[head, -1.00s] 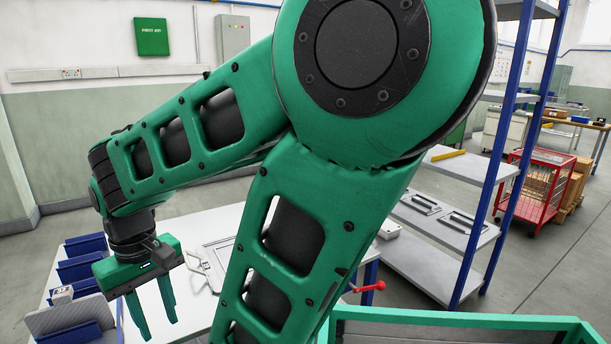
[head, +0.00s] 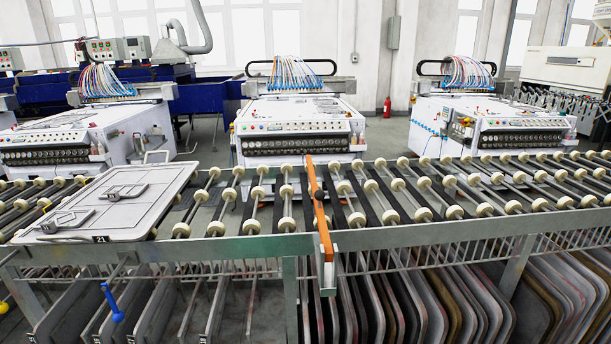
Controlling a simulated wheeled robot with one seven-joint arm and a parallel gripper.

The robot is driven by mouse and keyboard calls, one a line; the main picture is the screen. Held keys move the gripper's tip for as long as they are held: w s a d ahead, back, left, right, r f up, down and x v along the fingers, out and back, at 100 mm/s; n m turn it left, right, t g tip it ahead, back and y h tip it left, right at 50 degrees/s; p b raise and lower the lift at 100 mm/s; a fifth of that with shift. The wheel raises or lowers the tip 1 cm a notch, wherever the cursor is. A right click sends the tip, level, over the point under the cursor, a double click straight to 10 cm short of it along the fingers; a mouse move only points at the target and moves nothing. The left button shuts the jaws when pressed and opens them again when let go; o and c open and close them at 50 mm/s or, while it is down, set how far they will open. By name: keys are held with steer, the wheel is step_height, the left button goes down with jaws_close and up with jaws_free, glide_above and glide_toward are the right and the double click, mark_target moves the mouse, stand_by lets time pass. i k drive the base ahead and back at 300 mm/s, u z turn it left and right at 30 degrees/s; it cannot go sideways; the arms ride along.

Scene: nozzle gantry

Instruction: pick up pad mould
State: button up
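A large pale flat tray (head: 152,205) with a tag reading 21 lies on the roller conveyor at the left. Two small grey metal plates with raised handles lie on it: a nearer one (head: 66,222) at its front left and a farther one (head: 124,192) near its middle. They look like moulds, but I cannot tell which, if either, is the pad mould. My gripper and arm are not in view.
The roller conveyor (head: 450,210) runs across the view, with an orange bar (head: 319,210) across its middle. Several large plates (head: 400,300) stand on edge below. White nozzle machines (head: 295,125) stand behind. A red extinguisher (head: 387,107) is by the back wall. The rollers at right are bare.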

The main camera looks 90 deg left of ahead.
mark_target(57, 220)
steer(key=u, duration=1.65)
steer(key=i, duration=0.1)
steer(key=u, duration=2.45)
steer(key=i, duration=0.5)
steer(key=z, duration=0.15)
steer(key=k, duration=0.5)
steer(key=u, duration=0.15)
